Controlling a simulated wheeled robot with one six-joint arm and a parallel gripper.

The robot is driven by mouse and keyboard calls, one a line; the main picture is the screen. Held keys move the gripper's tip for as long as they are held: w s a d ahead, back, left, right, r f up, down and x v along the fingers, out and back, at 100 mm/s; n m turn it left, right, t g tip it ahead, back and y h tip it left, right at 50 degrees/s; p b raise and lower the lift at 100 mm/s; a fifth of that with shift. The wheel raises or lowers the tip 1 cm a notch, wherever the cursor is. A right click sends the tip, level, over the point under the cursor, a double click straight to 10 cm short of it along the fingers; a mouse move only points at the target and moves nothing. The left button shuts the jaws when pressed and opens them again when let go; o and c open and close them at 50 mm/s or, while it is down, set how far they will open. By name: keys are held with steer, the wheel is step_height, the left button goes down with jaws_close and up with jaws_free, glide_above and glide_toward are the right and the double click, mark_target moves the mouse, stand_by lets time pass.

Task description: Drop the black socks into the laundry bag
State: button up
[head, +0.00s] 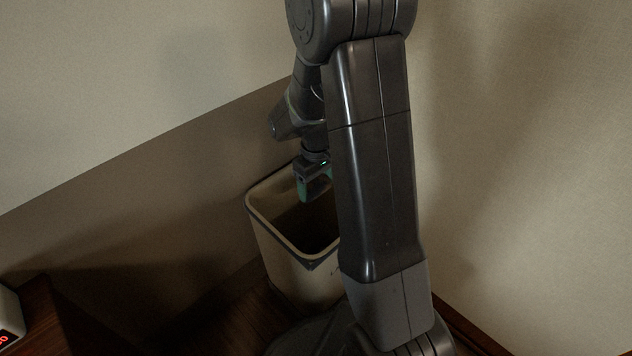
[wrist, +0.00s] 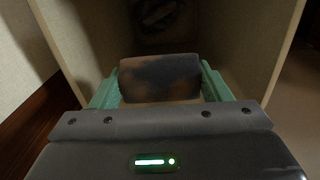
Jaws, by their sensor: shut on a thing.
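The laundry bag (head: 283,262) is a beige, open-topped, boxy container standing upright in the corner. Its inner walls (wrist: 238,40) also show in the wrist view. My gripper (head: 315,190) points down at the bag's opening, with its green fingertips around rim height. In the wrist view its two green fingers are shut on a dark, rounded bundle, the black socks (wrist: 160,78). The socks are over or inside the opening. They cannot be made out in the head view, where my arm also hides the bag's right side.
Plain walls meet close behind the bag. A dark wooden surface (head: 45,318) with a red-lit clock (head: 6,322) is at the lower left. Something dark and unclear (wrist: 155,14) lies deep inside the bag.

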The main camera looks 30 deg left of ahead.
mark_target(316, 181)
steer(key=shift+f, duration=0.65)
steer(key=o, duration=1.1)
steer(key=shift+c, duration=0.2)
steer(key=shift+r, duration=0.1)
step_height(316, 181, up, 14)
steer(key=p, duration=0.5)
steer(key=shift+f, duration=0.25)
